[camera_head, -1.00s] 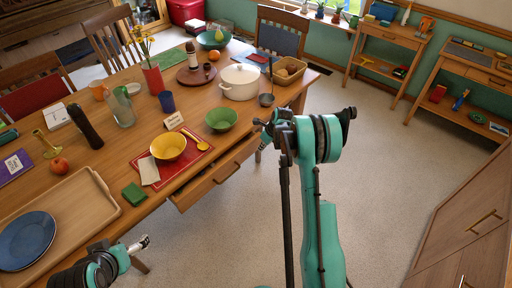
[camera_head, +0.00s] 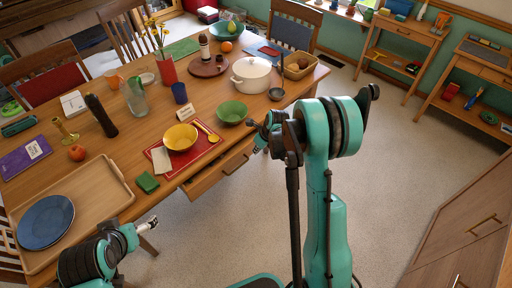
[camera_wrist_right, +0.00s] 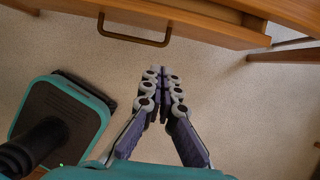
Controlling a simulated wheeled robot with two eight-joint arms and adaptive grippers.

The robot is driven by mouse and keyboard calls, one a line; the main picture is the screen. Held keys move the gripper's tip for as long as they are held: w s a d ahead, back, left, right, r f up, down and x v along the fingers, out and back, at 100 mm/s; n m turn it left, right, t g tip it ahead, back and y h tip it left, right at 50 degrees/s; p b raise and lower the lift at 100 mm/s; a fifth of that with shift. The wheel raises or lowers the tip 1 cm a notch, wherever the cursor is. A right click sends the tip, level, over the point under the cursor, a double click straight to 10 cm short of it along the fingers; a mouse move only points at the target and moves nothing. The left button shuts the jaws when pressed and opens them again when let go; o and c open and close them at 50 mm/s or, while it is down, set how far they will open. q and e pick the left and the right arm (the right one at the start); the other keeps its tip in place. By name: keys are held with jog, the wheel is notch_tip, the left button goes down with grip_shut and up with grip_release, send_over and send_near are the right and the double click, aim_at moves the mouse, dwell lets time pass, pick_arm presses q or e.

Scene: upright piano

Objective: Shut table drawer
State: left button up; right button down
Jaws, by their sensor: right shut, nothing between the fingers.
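The table drawer (camera_head: 218,173) stands partly out from the wooden table's (camera_head: 92,158) long front side. Its front and dark handle (camera_wrist_right: 135,42) show at the top of the right wrist view, with a gap behind the front at right. My right gripper (camera_wrist_right: 162,76) is shut and empty, in front of the drawer and apart from it, pointing toward the front right of the handle. In the head view my right gripper (camera_head: 256,126) is partly hidden by its own arm, near the drawer's right end. My left gripper (camera_head: 152,223) hangs by the table's near corner; its jaws are unclear.
A tray with a blue plate (camera_head: 45,222) is at left. The floor in front is clear; a cabinet (camera_head: 470,225) stands right.

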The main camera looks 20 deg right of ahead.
aim_at(245, 151)
jog(key=w+f+b, duration=0.1)
jog(key=w+f, duration=0.1)
jog(key=w+a+f+b, duration=0.1)
jog(key=f, duration=0.2)
jog(key=w+a+f+b, duration=0.1)
jog(key=w+f+b, duration=0.1)
jog(key=f, duration=0.1)
jog(key=shift+w+a, duration=0.25)
jog(key=shift+w, duration=0.1)
jog(key=shift+w+a+r, duration=0.2)
jog(key=shift+w, duration=0.25)
